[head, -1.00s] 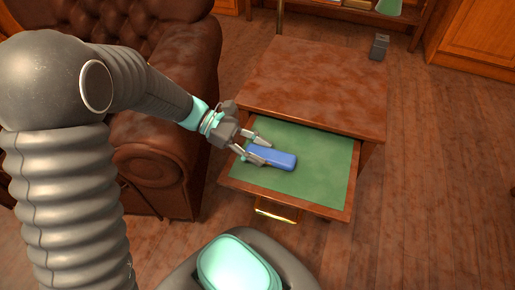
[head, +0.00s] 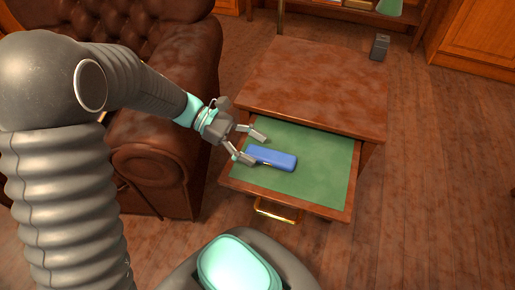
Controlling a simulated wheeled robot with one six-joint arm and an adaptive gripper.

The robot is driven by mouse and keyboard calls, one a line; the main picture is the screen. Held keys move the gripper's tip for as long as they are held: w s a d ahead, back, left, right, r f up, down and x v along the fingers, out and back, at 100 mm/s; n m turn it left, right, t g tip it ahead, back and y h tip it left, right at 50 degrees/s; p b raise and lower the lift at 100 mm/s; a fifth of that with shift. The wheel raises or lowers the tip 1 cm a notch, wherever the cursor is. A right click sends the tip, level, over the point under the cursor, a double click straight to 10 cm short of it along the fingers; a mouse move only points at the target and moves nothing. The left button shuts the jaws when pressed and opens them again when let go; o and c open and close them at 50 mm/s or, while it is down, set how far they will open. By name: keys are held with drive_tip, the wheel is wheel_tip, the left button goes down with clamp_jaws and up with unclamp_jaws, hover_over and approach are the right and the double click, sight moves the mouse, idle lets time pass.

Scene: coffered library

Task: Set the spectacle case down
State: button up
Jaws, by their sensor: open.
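The blue spectacle case (head: 273,157) lies in the pulled-out drawer (head: 325,170), on its green lining, left of the drawer's middle. My gripper (head: 254,147) is open at the left end of the case. Its two fingers are spread apart, one toward the back and one toward the front, near the case's left end. I cannot tell whether the front finger touches the case. Nothing is held between the fingers.
The drawer belongs to a small wooden table (head: 310,85) with a bare top. A brown leather armchair (head: 165,150) stands close on the left. A small dark object (head: 379,47) is on the floor behind the table. The floor on the right is clear.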

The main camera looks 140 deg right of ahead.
drive_tip(key=v, duration=1)
drive_tip(key=shift+d, duration=0.2)
drive_tip(key=shift+w+r, duration=0.1)
drive_tip(key=shift+w, duration=0.1)
